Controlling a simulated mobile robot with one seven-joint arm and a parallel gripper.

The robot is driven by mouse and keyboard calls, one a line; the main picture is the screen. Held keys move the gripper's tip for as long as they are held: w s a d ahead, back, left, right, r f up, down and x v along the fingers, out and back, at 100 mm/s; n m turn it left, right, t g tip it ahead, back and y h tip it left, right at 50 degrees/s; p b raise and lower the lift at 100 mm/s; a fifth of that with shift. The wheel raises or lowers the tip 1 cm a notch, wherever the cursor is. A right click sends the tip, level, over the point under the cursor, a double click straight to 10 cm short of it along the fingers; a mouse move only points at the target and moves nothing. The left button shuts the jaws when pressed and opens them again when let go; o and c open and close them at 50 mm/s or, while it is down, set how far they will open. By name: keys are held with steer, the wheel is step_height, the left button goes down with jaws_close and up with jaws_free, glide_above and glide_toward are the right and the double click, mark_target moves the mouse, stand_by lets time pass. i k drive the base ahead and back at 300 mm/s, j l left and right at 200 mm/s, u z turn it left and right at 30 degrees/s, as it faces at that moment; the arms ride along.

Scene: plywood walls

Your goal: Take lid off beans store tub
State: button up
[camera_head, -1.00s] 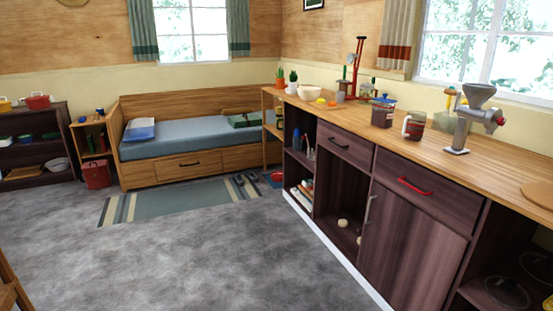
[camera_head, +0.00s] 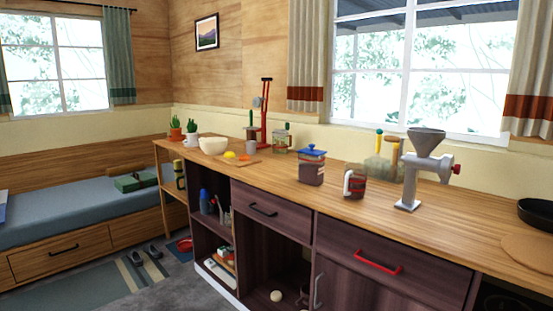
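A tub with a blue lid (camera_head: 313,153) stands upright on the wooden counter, right of the middle of the view. Its body (camera_head: 311,173) is dark with a printed label too small to read; it looks like the beans store tub. The lid sits on top of the tub and has a small knob. My gripper and arm are not in view.
A mug-like jar (camera_head: 355,181) stands just right of the tub, then a grey grinder (camera_head: 422,170). The wooden counter (camera_head: 270,188) is bare in front of the tub.

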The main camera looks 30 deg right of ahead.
mark_target(310, 151)
steer(key=i+z, duration=0.1)
steer(key=i, duration=0.55)
steer(key=i+j+z, duration=0.1)
steer(key=i, duration=0.5)
steer(key=i+j+z, duration=0.1)
steer(key=i+z, duration=0.35)
steer(key=i+j+z, duration=0.25)
steer(key=z, duration=0.2)
steer(key=i+j+z, duration=0.3)
steer(key=z, duration=0.2)
steer(key=i+j+z, duration=0.2)
steer(key=j+z, duration=0.25)
